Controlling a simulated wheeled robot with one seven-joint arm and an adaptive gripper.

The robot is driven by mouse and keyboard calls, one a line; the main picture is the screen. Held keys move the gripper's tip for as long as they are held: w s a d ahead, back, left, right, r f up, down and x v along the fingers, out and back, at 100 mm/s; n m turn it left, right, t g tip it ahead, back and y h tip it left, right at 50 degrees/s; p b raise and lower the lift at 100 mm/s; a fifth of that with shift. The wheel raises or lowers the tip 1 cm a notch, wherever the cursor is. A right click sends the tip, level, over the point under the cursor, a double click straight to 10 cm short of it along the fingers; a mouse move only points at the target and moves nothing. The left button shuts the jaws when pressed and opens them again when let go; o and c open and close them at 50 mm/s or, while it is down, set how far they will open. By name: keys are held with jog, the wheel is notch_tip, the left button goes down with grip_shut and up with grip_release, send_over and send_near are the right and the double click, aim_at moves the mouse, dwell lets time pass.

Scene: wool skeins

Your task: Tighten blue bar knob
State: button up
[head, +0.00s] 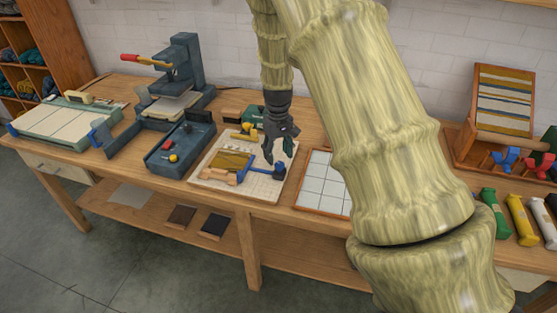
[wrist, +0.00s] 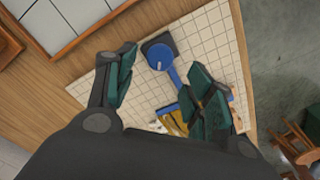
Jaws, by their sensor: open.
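A pale grid-marked board (head: 222,185) lies on the workbench, and it fills the middle of the wrist view (wrist: 215,40). On it is a blue bar (head: 258,174) with a rounded blue knob-like end (wrist: 160,60) at a dark square block (wrist: 154,42); the dark block also shows in the head view (head: 281,171). My gripper (head: 280,158) points down over this end of the board. In the wrist view my gripper (wrist: 163,66) is open, with the blue end between its fingers and nothing held. The right finger hides part of the bar and board.
A framed white tile panel (head: 322,190) lies right of the board. A dark blue tray (head: 178,150) with small knobs stands to its left, and a dark press (head: 183,70) stands behind that. A wooden rack (head: 500,105) and coloured skeins (head: 518,218) are at the right.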

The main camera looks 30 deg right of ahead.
aim_at(280, 164)
jog(key=shift+s+d+f, duration=0.1)
jog(key=shift+s+f, duration=0.05)
jog(key=shift+f, duration=0.45)
jog(key=shift+s+f, duration=0.35)
jog(key=shift+f, duration=0.25)
jog(key=shift+w+f+p, duration=0.25)
jog(key=shift+f+p, duration=0.1)
jog(key=shift+f, duration=0.4)
jog(key=shift+s+r, duration=0.1)
jog(key=shift+s, duration=0.05)
jog(key=c, duration=1)
